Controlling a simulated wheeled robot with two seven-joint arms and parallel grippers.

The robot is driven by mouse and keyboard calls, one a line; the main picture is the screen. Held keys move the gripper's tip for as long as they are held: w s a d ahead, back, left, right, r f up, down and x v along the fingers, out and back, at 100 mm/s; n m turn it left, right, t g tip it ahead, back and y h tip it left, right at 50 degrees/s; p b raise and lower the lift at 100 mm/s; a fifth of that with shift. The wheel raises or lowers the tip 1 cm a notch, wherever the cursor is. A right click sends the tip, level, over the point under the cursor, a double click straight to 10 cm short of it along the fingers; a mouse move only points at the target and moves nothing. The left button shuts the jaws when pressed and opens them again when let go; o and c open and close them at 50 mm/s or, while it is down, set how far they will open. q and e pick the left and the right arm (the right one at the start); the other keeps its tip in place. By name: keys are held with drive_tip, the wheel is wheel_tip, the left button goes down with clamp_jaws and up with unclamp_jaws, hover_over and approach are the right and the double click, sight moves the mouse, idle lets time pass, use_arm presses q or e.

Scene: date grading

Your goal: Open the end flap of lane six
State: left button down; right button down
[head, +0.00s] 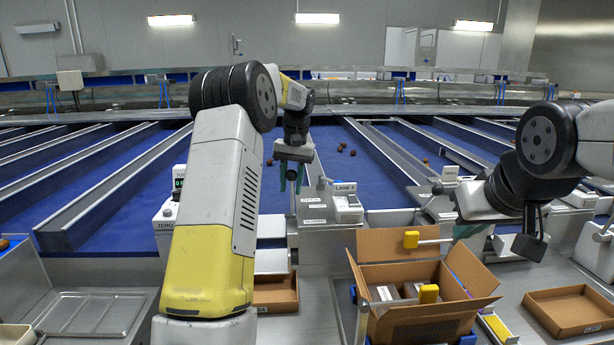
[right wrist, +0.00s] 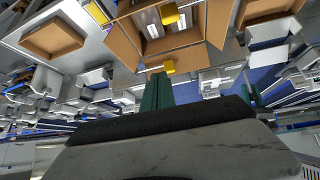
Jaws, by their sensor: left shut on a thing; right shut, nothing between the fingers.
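The "LANE 6" sign (head: 345,187) is on a grey control box at the lane's front end. My left gripper (head: 291,184) points down just left of this box, its green fingers a little apart. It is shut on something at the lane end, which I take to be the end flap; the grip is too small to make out. Whether the flap is raised cannot be told. My right gripper (head: 468,231) is shut and empty, above and right of the open carton. Its green fingers (right wrist: 157,92) show together in the right wrist view.
The open cardboard carton (head: 455,310) has yellow clips on its flaps and packs inside. A shallow tray (head: 575,310) lies at right, another (head: 275,293) behind my left arm. Several dates lie on the blue belt (head: 350,170). A metal tray (head: 85,312) stands at left.

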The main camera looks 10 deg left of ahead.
use_arm(q)
drive_tip(key=shift+s+f, duration=0.1)
drive_tip(key=shift+f, duration=0.15)
use_arm(e)
drive_tip(key=w+a+r+n+t+y, duration=0.1)
drive_tip(key=w+a+r+n+t, duration=0.15)
drive_tip(key=w, duration=0.35)
drive_tip(key=w+a+r+n+t, duration=0.1)
drive_tip(key=w+a+r+n, duration=0.25)
drive_tip(key=w, duration=0.25)
drive_tip(key=w+a+r+n+t+y, duration=0.1)
drive_tip(key=w+a+r+n+t, duration=0.1)
drive_tip(key=w+a+r+n, duration=0.3)
drive_tip(key=w+a+f+n+g+y, duration=0.1)
drive_tip(key=a+f+n+g+y, duration=0.25)
drive_tip(key=a+n, duration=0.4)
drive_tip(key=a+f+n+g+y, duration=0.25)
drive_tip(key=a+n+y, duration=0.2)
drive_tip(key=a, duration=0.55)
use_arm(q)
drive_tip(key=shift+f, duration=0.1)
drive_tip(key=shift+a, duration=0.1)
use_arm(e)
drive_tip(key=w+a+f, duration=0.7)
drive_tip(key=w, duration=0.1)
drive_tip(key=shift+f+h, duration=0.2)
drive_tip(key=shift+h, duration=0.1)
drive_tip(key=shift+w, duration=0.1)
drive_tip(key=shift+w, duration=0.1)
